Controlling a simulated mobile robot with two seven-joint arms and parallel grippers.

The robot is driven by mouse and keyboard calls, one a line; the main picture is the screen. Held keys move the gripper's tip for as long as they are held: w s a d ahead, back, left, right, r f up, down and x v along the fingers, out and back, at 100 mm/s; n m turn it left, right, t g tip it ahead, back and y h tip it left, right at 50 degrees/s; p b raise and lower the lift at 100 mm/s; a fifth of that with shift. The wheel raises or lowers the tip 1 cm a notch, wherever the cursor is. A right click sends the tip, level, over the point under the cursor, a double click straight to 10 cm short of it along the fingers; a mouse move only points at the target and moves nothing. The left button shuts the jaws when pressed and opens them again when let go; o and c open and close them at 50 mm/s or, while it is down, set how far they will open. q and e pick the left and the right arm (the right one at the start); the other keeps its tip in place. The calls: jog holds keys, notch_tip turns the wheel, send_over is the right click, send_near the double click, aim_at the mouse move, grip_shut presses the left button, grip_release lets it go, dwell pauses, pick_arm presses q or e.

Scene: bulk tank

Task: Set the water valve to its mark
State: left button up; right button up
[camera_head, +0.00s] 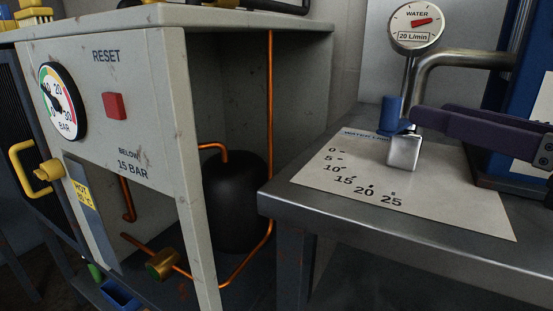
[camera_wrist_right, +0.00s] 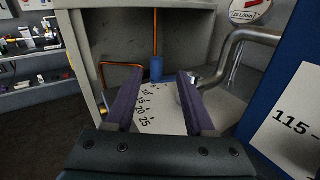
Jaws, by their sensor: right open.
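The water valve has a blue upright grip (camera_head: 391,110) and a pale metal body (camera_head: 405,152). It stands on a white scale sheet (camera_head: 440,205) marked 0 to 25. The grip is at the back, by the sheet's title, beyond the 0 end. A round water sign (camera_head: 416,26) above reads 20 L/min and has a red mark. My right gripper (camera_head: 417,120), with purple fingers, is open just right of the grip. In the right wrist view the grip (camera_wrist_right: 157,68) shows between and beyond the open fingertips (camera_wrist_right: 160,78). My left gripper is out of view.
A bent metal pipe (camera_head: 450,62) runs behind the valve to a blue unit (camera_head: 525,105) at right. The grey bench (camera_head: 300,205) has a front edge below the sheet. At left stands a cabinet (camera_head: 165,70) with a pressure gauge (camera_head: 62,101) and red reset button (camera_head: 115,106).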

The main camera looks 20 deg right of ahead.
aim_at(383, 108)
jog(key=shift+a+f+n, duration=0.15)
jog(key=shift+f+n, duration=0.35)
jog(key=shift+f, duration=0.1)
jog(key=shift+w+a+r, duration=0.15)
jog(key=shift+w+r, duration=0.05)
jog(key=shift+w, duration=0.1)
jog(key=w, duration=0.3)
jog(key=w+a, duration=0.1)
jog(key=w, duration=0.2)
jog(key=w+b, duration=0.1)
jog(key=w, duration=0.2)
jog(key=shift+a, duration=0.35)
jog(key=shift+c, duration=0.3)
grip_shut()
